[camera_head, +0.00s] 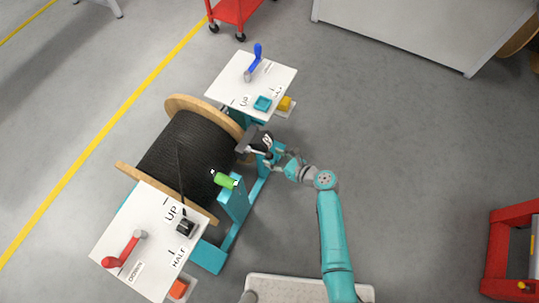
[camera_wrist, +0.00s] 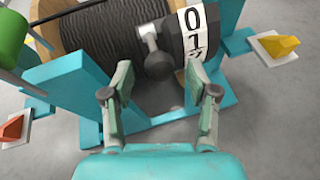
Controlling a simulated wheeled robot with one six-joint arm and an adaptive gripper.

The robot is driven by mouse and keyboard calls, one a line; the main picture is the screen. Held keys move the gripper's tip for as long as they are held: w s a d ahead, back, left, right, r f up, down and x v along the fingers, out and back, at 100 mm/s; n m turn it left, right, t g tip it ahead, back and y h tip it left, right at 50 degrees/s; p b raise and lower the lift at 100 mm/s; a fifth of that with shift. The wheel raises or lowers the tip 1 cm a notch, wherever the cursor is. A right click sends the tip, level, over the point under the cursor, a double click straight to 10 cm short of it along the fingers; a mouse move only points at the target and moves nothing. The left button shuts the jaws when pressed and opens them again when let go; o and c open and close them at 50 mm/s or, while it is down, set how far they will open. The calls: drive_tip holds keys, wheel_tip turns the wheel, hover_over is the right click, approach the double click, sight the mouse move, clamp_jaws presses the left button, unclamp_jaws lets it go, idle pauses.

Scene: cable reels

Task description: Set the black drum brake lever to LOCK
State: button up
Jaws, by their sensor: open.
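A black-knobbed lever (camera_wrist: 158,65) on a grey hub sits beside a black drum with a white number strip (camera_wrist: 195,28) in the wrist view. This black drum (camera_head: 260,139) is at the right side of the cable reel in the head view. My gripper (camera_wrist: 160,82) is open and empty, with the knob just ahead of and between its fingers, apart from them as far as I can tell. In the head view my gripper (camera_head: 279,154) is close to the drum's right side. I cannot read the word LOCK anywhere.
The cable reel (camera_head: 190,150) stands in a teal frame (camera_head: 234,205). A green handle (camera_head: 222,180) is on a post. White panels carry a red lever (camera_head: 124,249), a thin black rod (camera_head: 181,175) and a blue lever (camera_head: 253,62).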

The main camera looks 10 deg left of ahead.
sight(261, 153)
drive_tip(key=shift+x, duration=1.4)
clamp_jaws()
